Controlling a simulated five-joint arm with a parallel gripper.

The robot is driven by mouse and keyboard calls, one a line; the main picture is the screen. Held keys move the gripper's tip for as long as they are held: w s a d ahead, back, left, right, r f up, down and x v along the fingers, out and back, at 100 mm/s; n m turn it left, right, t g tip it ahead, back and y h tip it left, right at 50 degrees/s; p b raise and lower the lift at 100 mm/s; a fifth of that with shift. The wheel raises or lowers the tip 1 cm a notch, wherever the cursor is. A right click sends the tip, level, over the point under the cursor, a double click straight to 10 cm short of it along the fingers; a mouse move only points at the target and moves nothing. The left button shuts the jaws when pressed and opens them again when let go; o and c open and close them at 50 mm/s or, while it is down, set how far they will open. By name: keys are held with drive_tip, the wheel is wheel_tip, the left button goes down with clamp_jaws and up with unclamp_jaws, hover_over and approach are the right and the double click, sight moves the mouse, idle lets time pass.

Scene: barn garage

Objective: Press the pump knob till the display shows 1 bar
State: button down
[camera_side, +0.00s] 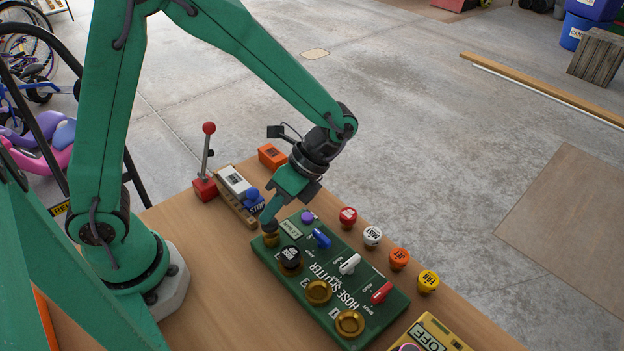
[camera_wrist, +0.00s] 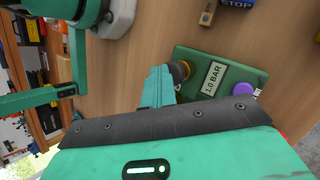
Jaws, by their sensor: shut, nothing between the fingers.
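The green hose splitter panel (camera_side: 325,300) lies on the workbench. Its small pale display (camera_side: 291,230) reads 1.0 BAR in the wrist view (camera_wrist: 213,78). A purple button (camera_side: 307,217) sits beside the display, also in the wrist view (camera_wrist: 244,93). A black-topped knob (camera_side: 290,256) with a small label I cannot read stands on the panel's near side. My gripper (camera_side: 267,222) is shut and empty, pointing down at a brass fitting (camera_side: 271,240) on the panel's corner. In the wrist view its fingers (camera_wrist: 158,88) lie beside that fitting (camera_wrist: 181,72); I cannot tell whether they touch.
Blue (camera_side: 321,238), white (camera_side: 349,264) and red (camera_side: 382,292) levers stand on the panel. Several coloured labelled knobs, including a yellow one (camera_side: 428,281), line its far side.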

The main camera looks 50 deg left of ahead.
sight(273, 221)
drive_tip(key=shift+r, duration=1.75)
drive_tip(key=shift+r, duration=0.1)
drive_tip(key=shift+r, duration=2.45)
drive_tip(key=shift+a, duration=0.1)
drive_tip(key=s+a+r+n+t+h, duration=0.2)
drive_tip(key=a+r+n+t, duration=0.4)
drive_tip(key=n+t, duration=0.6)
drive_tip(key=a+n, duration=0.1)
drive_tip(key=a, duration=0.1)
drive_tip(key=shift+s+a+r+n+t+h, duration=0.3)
drive_tip(key=shift+s+a+r, duration=0.05)
drive_tip(key=shift+a+r, duration=0.05)
idle(1.8)
